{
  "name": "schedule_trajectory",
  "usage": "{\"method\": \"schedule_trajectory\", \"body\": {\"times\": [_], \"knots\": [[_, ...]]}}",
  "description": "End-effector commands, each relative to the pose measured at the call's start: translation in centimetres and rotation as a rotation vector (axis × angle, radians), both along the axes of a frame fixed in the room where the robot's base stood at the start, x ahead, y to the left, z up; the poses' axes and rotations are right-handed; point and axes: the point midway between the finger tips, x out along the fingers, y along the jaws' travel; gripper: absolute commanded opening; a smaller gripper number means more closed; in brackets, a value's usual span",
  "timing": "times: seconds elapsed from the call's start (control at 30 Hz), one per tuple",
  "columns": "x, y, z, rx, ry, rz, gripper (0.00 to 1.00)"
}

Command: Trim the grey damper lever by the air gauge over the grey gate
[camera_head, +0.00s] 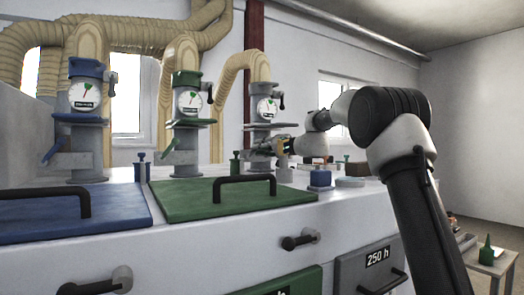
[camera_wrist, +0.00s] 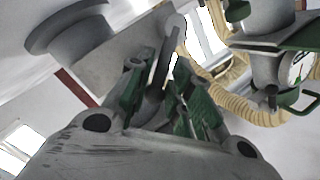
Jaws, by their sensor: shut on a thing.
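The grey duct station stands at the right of three in the head view, with its round white air gauge (camera_head: 266,107) facing me. The gauge's needle is too small to read surely. A grey gate plate (camera_head: 262,126) sits just below the gauge. My gripper (camera_head: 282,147) is at the duct below that plate and hides the grey damper lever there. In the wrist view, my gripper (camera_wrist: 165,98) has its green-padded fingers on both sides of the grey lever (camera_wrist: 168,50), shut on it. The lever's lower end is hidden between the fingers.
The green station's gauge (camera_head: 188,101) and green lever (camera_head: 168,150) are left of my gripper; the blue lever (camera_head: 54,148) is farther left. Green (camera_head: 215,207) and blue (camera_head: 60,222) lids with black handles lie in front. A blue block (camera_head: 320,179) stands below my wrist.

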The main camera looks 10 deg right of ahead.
Motion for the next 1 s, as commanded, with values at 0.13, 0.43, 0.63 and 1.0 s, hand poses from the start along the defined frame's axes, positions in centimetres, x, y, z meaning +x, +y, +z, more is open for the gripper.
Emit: {"method": "schedule_trajectory", "body": {"times": [0.13, 0.43, 0.63, 1.0], "knots": [[-0.2, 0.6, 0.6, -0.111, -0.037, 0.003, 0.0], [-0.2, 0.6, 0.6, -0.125, -0.041, 0.003, 0.23], [-0.2, 0.5, 0.6, -0.124, -0.041, 0.002, 0.35], [-1.9, -0.9, 0.9, -0.124, -0.041, -0.001, 0.35]]}}
